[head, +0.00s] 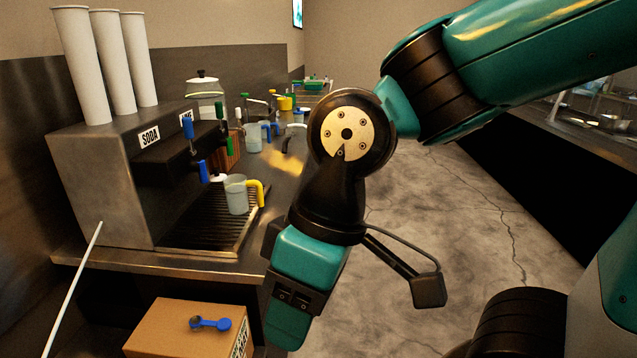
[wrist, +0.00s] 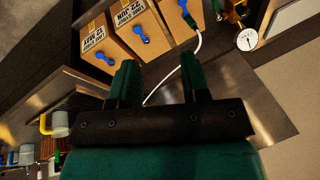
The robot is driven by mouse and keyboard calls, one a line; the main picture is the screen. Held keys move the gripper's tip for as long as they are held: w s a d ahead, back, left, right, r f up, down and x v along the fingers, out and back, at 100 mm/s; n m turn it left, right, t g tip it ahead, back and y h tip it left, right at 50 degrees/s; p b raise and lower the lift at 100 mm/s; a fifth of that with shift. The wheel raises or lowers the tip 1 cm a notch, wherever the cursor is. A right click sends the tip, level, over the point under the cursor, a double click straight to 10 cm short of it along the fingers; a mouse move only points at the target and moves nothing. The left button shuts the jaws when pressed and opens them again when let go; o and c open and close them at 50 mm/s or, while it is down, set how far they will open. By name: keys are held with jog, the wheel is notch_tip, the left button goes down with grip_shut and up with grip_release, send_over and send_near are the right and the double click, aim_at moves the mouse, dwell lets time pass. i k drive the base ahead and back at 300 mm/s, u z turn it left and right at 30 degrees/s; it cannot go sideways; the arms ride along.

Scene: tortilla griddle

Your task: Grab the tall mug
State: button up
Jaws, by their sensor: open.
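A clear grey mug with a yellow handle (head: 236,196) stands upright on the drip tray below the soda taps. It also shows at the left edge of the wrist view (wrist: 60,124). A mug with a blue handle (head: 253,138) stands farther back on the counter; I cannot tell for sure which mug is the tall one. My gripper (head: 288,318) hangs in front of the counter's edge, to the right of and below the yellow-handled mug and apart from it. In the wrist view my gripper (wrist: 158,80) is open and empty, its fingers pointing towards the boxes.
The soda dispenser (head: 120,180) carries several tall white cup stacks. A cardboard box (head: 170,325) with a blue tap sits below the counter, and a white tube (head: 75,285) runs beside it. Other items crowd the counter's far end. The floor (head: 430,230) at right is clear.

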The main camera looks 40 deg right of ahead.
aim_at(236, 186)
jog(key=z, duration=0.25)
jog(key=i, duration=0.5)
jog(key=z, duration=1.3)
jog(key=i, duration=1.4)
jog(key=u, duration=3.05)
